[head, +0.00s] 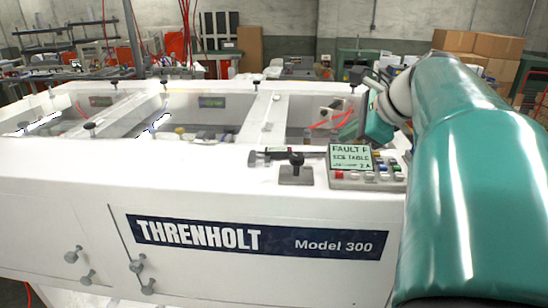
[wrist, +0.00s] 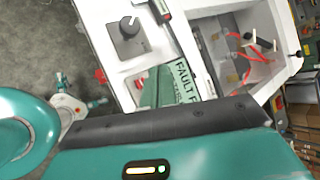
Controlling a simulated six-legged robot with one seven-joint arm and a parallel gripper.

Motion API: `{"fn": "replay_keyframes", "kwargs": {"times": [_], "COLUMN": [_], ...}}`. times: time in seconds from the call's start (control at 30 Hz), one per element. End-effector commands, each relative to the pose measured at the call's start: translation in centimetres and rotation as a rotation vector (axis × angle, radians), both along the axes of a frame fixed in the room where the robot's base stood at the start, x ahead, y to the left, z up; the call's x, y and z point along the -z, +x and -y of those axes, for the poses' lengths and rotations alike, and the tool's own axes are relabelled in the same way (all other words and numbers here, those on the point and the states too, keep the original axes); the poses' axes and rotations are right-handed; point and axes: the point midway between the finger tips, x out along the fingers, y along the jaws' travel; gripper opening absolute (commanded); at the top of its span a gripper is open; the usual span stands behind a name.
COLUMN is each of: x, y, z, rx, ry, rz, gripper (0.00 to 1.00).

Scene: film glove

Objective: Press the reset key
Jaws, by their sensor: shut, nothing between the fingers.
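The control panel (head: 368,181) sits on the white machine's front top at the right in the head view, with several small keys in red, white, grey and blue. I cannot read which one is the reset key. Behind the keys a tilted green display (head: 350,158) reads "FAULT" and more text; part of the display (wrist: 183,82) shows in the wrist view. My gripper (head: 376,122) is shut and empty, above and behind the panel in the head view.
A black knob on a square plate (head: 296,171) stands left of the panel; this knob (wrist: 128,28) also shows in the wrist view. Open bays with red cables (head: 331,118) lie behind. Cardboard boxes (head: 480,45) are stacked far right. The machine's front top at left is mostly bare.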

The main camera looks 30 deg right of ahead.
Motion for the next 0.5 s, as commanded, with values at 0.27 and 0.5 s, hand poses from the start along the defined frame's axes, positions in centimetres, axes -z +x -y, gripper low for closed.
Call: {"fn": "replay_keyframes", "kwargs": {"times": [0.27,0.5], "x": [3.8,5.7], "y": [0.1,0.0], "z": [-0.2,-0.2], "rx": [-0.002,-0.003], "ry": [0.001,0.001], "rz": [-0.001,0.000], "gripper": [0.00,0.00]}}
